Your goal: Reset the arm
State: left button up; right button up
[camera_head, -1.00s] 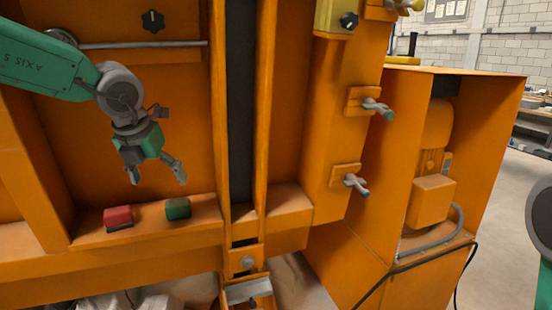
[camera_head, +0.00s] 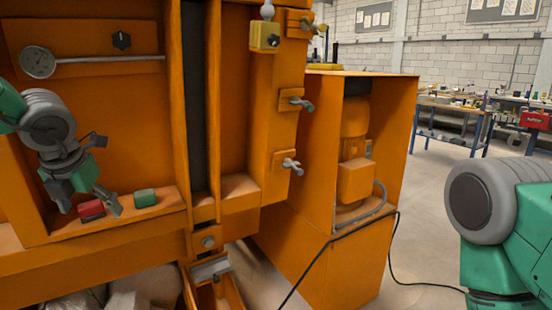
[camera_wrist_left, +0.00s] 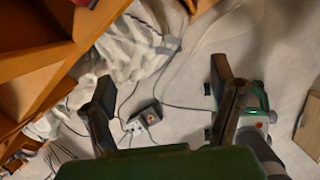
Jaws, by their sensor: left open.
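My left gripper (camera_head: 90,205) hangs at the left in the head view, its fingers spread and pointing down, in front of the orange machine (camera_head: 110,250). From this angle its fingers overlap the ledge near a red block-like button (camera_head: 91,210); I cannot tell the gap. A green button (camera_head: 145,198) sits to the right of the fingers.
An orange cabinet (camera_head: 325,245) with a motor stands right of the machine, with a black cable on the floor. Clear floor (camera_head: 430,200) lies behind it, with workbenches at the back. The wrist view shows white sacks (camera_wrist_left: 140,45) and a small socket box (camera_wrist_left: 150,115).

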pick_arm(q)
jog(key=s+f+m+y, duration=0.2)
jog(key=s+f+m, duration=0.3)
jog(key=f+m, duration=0.65)
jog(key=s+f+m+y, duration=0.2)
jog(key=s+f+m, duration=0.2)
jog(key=f+m, duration=0.8)
jog(key=s+d+f+m+g+h, duration=0.1)
jog(key=s+d+f+m, duration=0.2)
jog(key=s, duration=0.5)
jog(key=s+d+f+m+g+h, duration=0.1)
jog(key=s+d+f+m+h, duration=0.1)
jog(key=s+f+m, duration=0.4)
jog(key=s+d+f+m+g+h, duration=0.1)
jog(key=s+f+m, duration=0.4)
jog(key=s, duration=0.5)
jog(key=d+h, duration=0.1)
jog(key=d, duration=0.1)
jog(key=shift+d+f+g, duration=0.3)
jog(key=shift+f+g, duration=0.05)
jog(key=shift+g, duration=0.05)
pick_arm(e)
jog(key=shift+w+f, duration=0.15)
jog(key=shift+w, duration=0.15)
pick_arm(q)
jog(key=shift+d, duration=0.1)
pick_arm(e)
jog(key=shift+d, duration=0.15)
